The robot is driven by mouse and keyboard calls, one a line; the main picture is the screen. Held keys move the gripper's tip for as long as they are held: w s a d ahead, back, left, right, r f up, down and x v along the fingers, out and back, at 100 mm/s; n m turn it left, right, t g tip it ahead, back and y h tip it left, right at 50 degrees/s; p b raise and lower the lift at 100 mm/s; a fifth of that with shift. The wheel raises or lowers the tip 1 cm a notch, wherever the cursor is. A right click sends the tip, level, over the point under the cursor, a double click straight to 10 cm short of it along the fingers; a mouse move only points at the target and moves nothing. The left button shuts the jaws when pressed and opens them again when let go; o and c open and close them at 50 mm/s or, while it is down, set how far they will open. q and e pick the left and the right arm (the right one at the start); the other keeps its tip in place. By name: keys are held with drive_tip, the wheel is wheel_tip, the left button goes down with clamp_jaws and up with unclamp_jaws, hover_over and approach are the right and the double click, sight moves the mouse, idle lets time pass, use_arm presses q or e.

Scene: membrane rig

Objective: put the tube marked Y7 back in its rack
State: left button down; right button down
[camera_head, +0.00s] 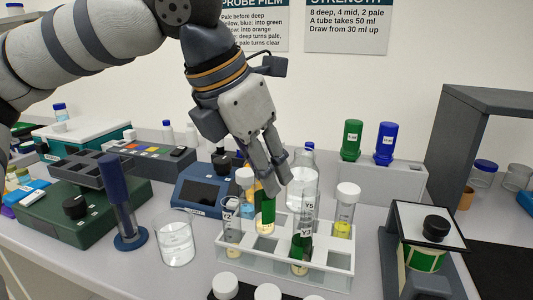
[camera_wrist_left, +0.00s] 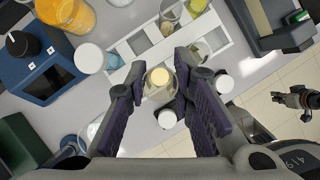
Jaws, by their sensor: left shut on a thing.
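My left gripper (camera_head: 272,190) points down over the white rack (camera_head: 262,265). It is shut on a tube with green content and a pale lower end (camera_head: 264,212); the same tube shows between the purple fingers in the left wrist view (camera_wrist_left: 160,78). Its label is not readable. I cannot tell whether its lower end is inside a hole or just above the rack. A labelled tube stands at the rack's left end (camera_head: 231,230). Tubes marked Y5 (camera_head: 303,187) and Y3 (camera_head: 300,252) stand to the right of the gripper. My right gripper is not in view.
A glass beaker (camera_head: 175,243) and a blue tube on a stand (camera_head: 117,195) are to the left. A blue instrument (camera_head: 205,192) stands behind. A white-capped bottle (camera_head: 344,212) is close right of the gripper. A framed viewer (camera_head: 425,230) stands right. White caps line the front.

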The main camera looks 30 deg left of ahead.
sight(259, 198)
use_arm(q)
drive_tip(key=shift+f, duration=3.2)
drive_tip(key=shift+f, duration=0.3)
drive_tip(key=c, duration=1.3)
unclamp_jaws()
drive_tip(key=v, duration=1.2)
